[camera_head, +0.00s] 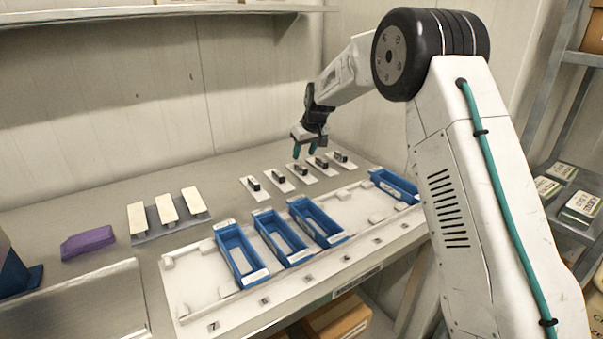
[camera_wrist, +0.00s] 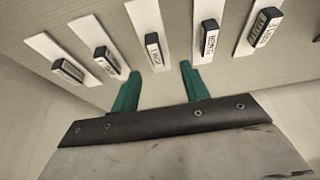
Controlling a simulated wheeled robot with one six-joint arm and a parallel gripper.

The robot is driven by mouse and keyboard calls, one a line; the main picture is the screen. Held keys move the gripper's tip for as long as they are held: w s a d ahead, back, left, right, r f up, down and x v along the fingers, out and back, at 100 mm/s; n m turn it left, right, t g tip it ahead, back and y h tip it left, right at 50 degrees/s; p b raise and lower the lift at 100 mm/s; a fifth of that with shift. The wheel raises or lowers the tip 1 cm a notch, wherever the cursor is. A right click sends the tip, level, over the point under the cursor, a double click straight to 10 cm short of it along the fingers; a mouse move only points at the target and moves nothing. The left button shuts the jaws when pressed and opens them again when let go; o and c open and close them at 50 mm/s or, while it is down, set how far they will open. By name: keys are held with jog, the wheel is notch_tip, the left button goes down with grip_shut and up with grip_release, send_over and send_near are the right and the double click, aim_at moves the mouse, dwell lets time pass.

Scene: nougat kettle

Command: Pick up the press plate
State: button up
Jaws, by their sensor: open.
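Several thin white plates with labelled black grips stand in a row on the bench; they look like press plates, and I cannot tell which one is meant. The middle plate (camera_head: 301,175) also shows in the wrist view (camera_wrist: 145,17), its black grip (camera_wrist: 153,47) in line with the gap between my fingers. My gripper (camera_head: 305,152) is above the row, with its two teal fingers apart and nothing between them. In the wrist view my gripper (camera_wrist: 158,80) is apart from the plates. The grip labels are too small to read surely.
A white tray (camera_head: 190,285) with several blue bins (camera_head: 235,250) lies in front of the plates. A grey rack (camera_head: 172,231) with three white strips and a purple stack (camera_head: 87,243) are at left. A wall (camera_head: 130,110) stands behind, with a shelf (camera_head: 150,12) above.

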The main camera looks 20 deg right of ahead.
aim_at(301, 166)
jog(key=x, duration=0.8)
jog(key=shift+w+d, duration=0.2)
jog(key=shift+d, duration=0.2)
jog(key=shift+r, duration=0.1)
grip_shut()
